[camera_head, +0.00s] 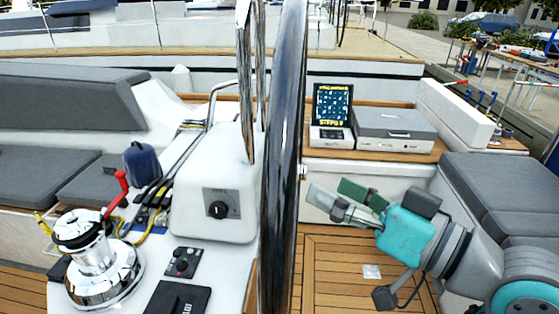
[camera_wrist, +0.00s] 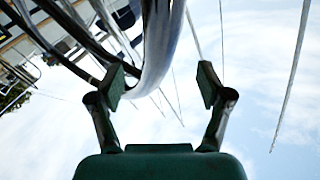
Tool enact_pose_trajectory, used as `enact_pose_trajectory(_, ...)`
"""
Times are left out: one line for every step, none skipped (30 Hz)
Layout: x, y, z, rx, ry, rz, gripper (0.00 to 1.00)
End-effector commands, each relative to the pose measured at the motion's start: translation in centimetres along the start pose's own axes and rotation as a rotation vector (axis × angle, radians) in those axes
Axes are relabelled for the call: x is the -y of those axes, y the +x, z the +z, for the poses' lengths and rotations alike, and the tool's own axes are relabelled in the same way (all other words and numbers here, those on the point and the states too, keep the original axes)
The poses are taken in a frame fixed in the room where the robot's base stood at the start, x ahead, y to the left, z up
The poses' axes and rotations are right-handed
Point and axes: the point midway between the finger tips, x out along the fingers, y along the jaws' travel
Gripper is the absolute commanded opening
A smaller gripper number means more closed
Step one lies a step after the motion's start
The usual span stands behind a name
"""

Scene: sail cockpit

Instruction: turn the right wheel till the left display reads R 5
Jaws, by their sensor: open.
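A large shiny wheel (camera_head: 284,150) stands nearly edge-on to me in the middle of the head view. No other wheel is clear, so I cannot tell for sure that it is the right one. Its chrome rim (camera_wrist: 163,45) shows in the wrist view, reaching down toward the space between my fingers, nearer the left finger. My gripper (camera_head: 338,195) is open and empty, just right of the wheel in the head view; it also shows open in the wrist view (camera_wrist: 161,86). No display reading R 5 is legible.
A white pedestal (camera_head: 215,170) with a black knob (camera_head: 218,209) and a chrome winch (camera_head: 92,255) with a red-tipped handle stand left of the wheel. A small screen device (camera_head: 332,108) and a grey case (camera_head: 393,127) sit on the ledge behind. Grey cushions (camera_head: 505,190) lie right.

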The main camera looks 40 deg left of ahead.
Motion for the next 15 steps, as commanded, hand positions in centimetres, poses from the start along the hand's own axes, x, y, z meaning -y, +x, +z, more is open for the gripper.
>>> enact_pose_trajectory(0.2, 0.3, -0.1, 0.003, -0.003, -0.005, 0.78)
enact_pose_trajectory(0.2, 0.5, -0.1, 0.004, -0.003, -0.006, 0.78)
enact_pose_trajectory(0.2, 0.8, -0.1, 0.005, -0.004, -0.007, 0.78)
enact_pose_trajectory(0.2, 1.1, -0.1, 0.005, -0.003, -0.007, 0.78)
enact_pose_trajectory(0.3, 1.5, -0.1, 0.005, -0.003, -0.008, 0.78)
enact_pose_trajectory(0.3, 2.1, -0.1, 0.005, -0.003, -0.008, 0.78)
enact_pose_trajectory(0.3, 2.6, -0.1, 0.005, -0.003, -0.008, 0.78)
enact_pose_trajectory(0.3, 3.1, -0.1, 0.005, -0.003, -0.008, 0.78)
enact_pose_trajectory(0.3, 3.8, -0.1, 0.004, -0.003, -0.008, 0.78)
enact_pose_trajectory(0.3, 4.4, -0.1, 0.005, -0.003, -0.008, 0.78)
enact_pose_trajectory(0.3, 5.0, 0.0, 0.005, -0.003, -0.008, 0.78)
enact_pose_trajectory(0.3, 5.7, 0.0, 0.005, -0.003, -0.007, 0.78)
enact_pose_trajectory(0.3, 6.2, 0.0, 0.005, -0.002, -0.008, 0.78)
enact_pose_trajectory(0.3, 6.7, -0.1, 0.004, -0.002, -0.007, 0.78)
enact_pose_trajectory(0.2, 7.4, -0.1, 0.004, -0.002, -0.007, 0.78)
